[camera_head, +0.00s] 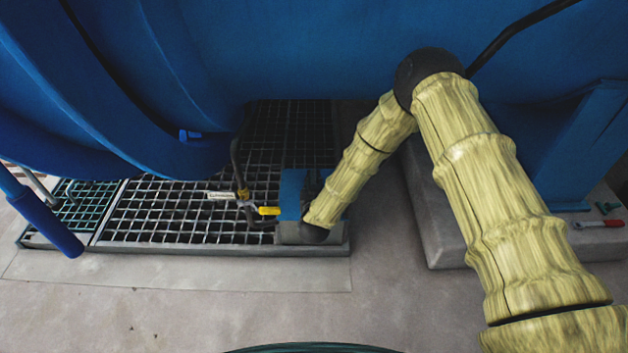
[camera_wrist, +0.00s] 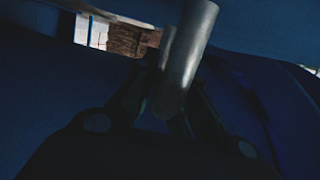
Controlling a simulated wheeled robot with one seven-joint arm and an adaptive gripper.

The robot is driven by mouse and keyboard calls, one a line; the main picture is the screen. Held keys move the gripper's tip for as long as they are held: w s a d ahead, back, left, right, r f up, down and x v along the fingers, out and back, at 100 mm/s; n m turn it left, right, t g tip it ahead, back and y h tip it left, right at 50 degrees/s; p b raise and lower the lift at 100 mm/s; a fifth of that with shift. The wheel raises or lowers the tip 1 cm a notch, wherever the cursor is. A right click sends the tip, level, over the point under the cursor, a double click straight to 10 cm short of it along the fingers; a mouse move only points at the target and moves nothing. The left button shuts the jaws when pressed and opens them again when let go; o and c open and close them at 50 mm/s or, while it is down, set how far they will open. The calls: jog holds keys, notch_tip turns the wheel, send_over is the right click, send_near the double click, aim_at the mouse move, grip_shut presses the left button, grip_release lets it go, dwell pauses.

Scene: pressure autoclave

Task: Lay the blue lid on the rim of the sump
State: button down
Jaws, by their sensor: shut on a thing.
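In the head view a flat blue piece, which looks like the blue lid (camera_head: 291,193), is at the right end of the floor grating, just left of the end of my arm. My gripper (camera_wrist: 172,112) shows dark in the wrist view. Its fingers are shut around a grey metal bar (camera_wrist: 187,55), which looks like the lid's handle. The join between bar and lid is too dark to see. In the head view my wrist hides the fingers. I cannot pick out the sump's rim, or tell whether the lid touches anything below.
A large blue vessel (camera_head: 300,50) hangs low over the grating (camera_head: 170,215). A pipe and valve with a yellow handle (camera_head: 269,210) stand close left of the lid. The front floor (camera_head: 190,310) is clear.

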jog(key=shift+f, duration=0.2)
jog(key=c, duration=1.4)
grip_release()
jog(key=shift+o, duration=0.2)
jog(key=shift+f, duration=0.1)
jog(key=shift+s, duration=0.1)
jog(key=v, duration=1.2)
